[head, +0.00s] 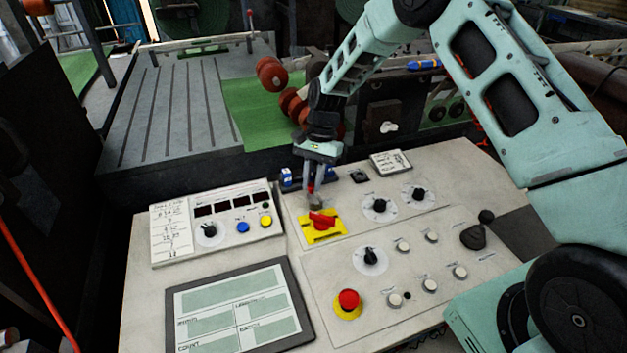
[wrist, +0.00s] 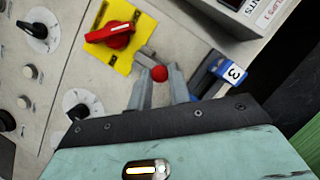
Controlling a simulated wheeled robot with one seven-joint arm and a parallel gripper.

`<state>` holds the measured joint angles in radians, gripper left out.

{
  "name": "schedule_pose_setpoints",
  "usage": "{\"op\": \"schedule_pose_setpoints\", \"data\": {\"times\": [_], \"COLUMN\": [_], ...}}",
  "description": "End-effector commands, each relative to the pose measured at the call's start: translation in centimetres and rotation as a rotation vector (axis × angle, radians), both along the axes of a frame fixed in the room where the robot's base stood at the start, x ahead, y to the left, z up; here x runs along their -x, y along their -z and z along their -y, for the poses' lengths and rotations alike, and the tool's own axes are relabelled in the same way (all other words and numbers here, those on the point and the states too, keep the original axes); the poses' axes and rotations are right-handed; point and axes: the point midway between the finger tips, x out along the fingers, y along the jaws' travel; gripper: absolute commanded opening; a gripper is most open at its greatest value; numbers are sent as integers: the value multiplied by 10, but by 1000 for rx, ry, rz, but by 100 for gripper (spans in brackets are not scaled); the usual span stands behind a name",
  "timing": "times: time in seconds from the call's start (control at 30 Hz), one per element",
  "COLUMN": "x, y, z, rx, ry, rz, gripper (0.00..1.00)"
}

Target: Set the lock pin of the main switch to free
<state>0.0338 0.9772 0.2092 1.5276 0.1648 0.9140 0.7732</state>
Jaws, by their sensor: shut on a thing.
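The main switch is a red rotary handle (head: 321,220) on a yellow plate (head: 308,238); in the wrist view the handle (wrist: 110,35) and plate (wrist: 97,56) are clear. The lock pin shows as a red ball knob (wrist: 160,74) with a grey part (wrist: 146,54) beside the plate's edge. My gripper (wrist: 160,82) has its two grey fingers on either side of the red knob, shut on it. In the head view my gripper (head: 314,193) points down just behind the yellow plate. The fingers partly hide the pin, and its seating cannot be told.
Blue blocks, one labelled 3 (wrist: 230,76), stand close to the fingers. Black dials (head: 380,206), a red stop button (head: 348,299), a screen (head: 240,310) and a display box (head: 215,222) share the panel. A labelled plate (head: 391,162) lies behind right.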

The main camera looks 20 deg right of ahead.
Motion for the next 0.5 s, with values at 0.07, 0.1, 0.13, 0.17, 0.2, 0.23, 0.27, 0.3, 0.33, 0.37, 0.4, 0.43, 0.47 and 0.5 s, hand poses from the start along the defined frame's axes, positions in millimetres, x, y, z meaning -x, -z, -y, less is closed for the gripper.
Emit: {"op": "schedule_pose_setpoints", "data": {"times": [0.07, 0.1, 0.13, 0.17, 0.2, 0.23, 0.27, 0.3, 0.33, 0.37, 0.4, 0.43, 0.47, 0.5], "x": [-5, -5, -5, -5, -4, -4, -4, -4, -4, -4, -4, -4, -5, -7], "y": [-2, -2, -2, -2, -2, -2, -1, -1, -1, -2, -2, -4, -5, -9], "z": [1, 1, 1, 1, 1, 1, 1, 1, 1, 1, 1, 1, 2, 3], "rx": [0, 1, 0, 1, 1, 1, 0, 0, 0, 0, 0, 0, 0, 1], "ry": [6, 6, 6, 4, 4, 4, 3, 3, 3, 3, 3, 3, 3, 4], "rz": [17, 16, 15, 15, 14, 14, 12, 12, 12, 11, 11, 12, 12, 14], "gripper": [36, 41, 41, 41, 41, 41, 41, 41, 41, 41, 41, 41, 41, 41]}}
